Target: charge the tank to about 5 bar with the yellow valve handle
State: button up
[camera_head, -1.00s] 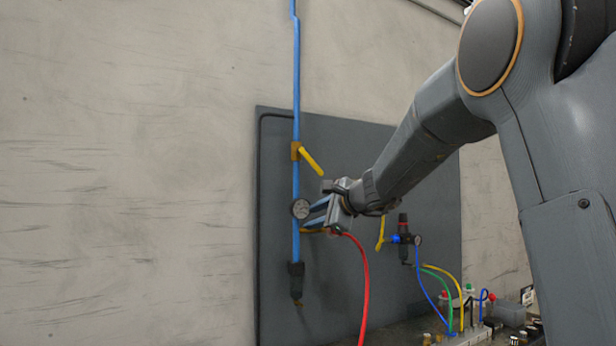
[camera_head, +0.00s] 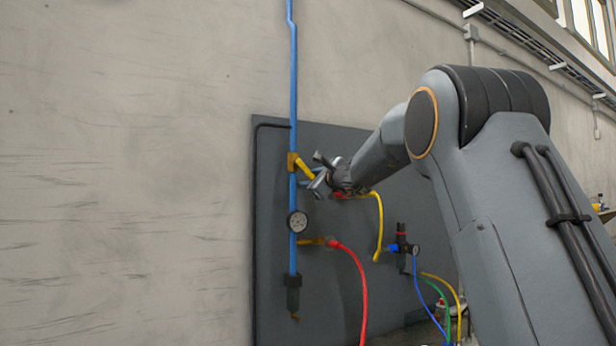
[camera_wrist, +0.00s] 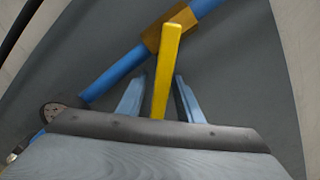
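The yellow valve handle (camera_head: 305,171) slants down and right from a brass valve body (camera_head: 292,162) on the vertical blue pipe (camera_head: 293,100). In the wrist view the handle (camera_wrist: 166,70) runs between my two blue-grey fingers, with a gap on each side. My gripper (camera_head: 316,183) is open at the handle's lower end; contact cannot be told. The round gauge (camera_head: 297,222) sits on the pipe below the valve. No tank can be made out.
A red hose (camera_head: 357,275) joins a brass side fitting (camera_head: 314,241) below the gauge. A yellow hose (camera_head: 379,225) hangs right of my gripper, near a regulator (camera_head: 402,245). A dark panel (camera_head: 270,270) backs the pipe.

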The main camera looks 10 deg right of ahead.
jog(key=shift+w+a, duration=0.1)
jog(key=shift+w, duration=0.2)
jog(key=shift+c, duration=0.5)
grip_shut()
